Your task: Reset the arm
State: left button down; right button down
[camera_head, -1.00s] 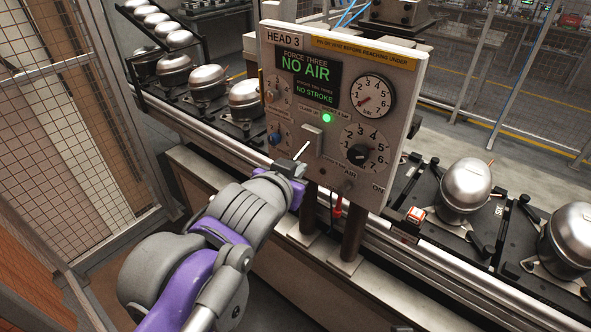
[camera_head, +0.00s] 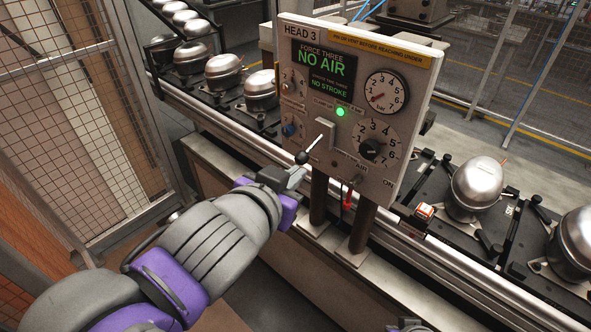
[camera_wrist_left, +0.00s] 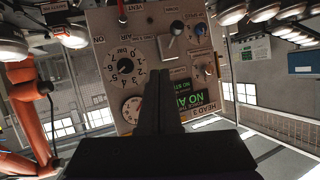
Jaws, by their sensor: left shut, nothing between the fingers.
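The HEAD 3 control panel (camera_head: 345,185) stands tilted in the middle of the head view. Its display (camera_head: 324,66) reads NO AIR and NO STROKE, and a green lamp (camera_head: 340,112) is lit. A lever (camera_head: 316,141) with a black ball end sticks out toward me. My left gripper (camera_head: 298,180) is shut and empty, just below the ball; I cannot tell whether they touch. In the left wrist view the shut fingers (camera_wrist_left: 160,100) point at the panel (camera_wrist_left: 112,25), which shows upside down, and the lever (camera_wrist_left: 174,32) is beyond their tips.
A conveyor rail (camera_head: 470,272) runs behind the panel. Silver compressors on dark pallets stand left (camera_head: 224,72) and right (camera_head: 477,188). A mesh fence (camera_head: 75,100) is at the left. A red hanging tag (camera_head: 348,197) is under the panel. An orange arm-like machine (camera_wrist_left: 28,105) shows in the wrist view.

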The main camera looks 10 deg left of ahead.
pick_arm(q)
jog(key=s+a+f+n+g+y, duration=0.2)
jog(key=a+f, duration=0.3)
jog(key=f, duration=0.4)
jog(key=s+a+f+n+g+y, duration=0.1)
jog(key=a+f+g+y, duration=0.1)
jog(key=a+f, duration=0.5)
jog(key=s+f+n+g, duration=0.1)
jog(key=s+f, duration=0.3)
jog(key=f, duration=0.3)
jog(key=s+a+f+g, duration=0.1)
jog(key=s+f, duration=0.3)
jog(key=f, duration=0.4)
jog(key=shift+s+a+n+g, duration=0.15)
jog(key=shift+s+n+g, duration=0.2)
jog(key=shift+g, duration=0.35)
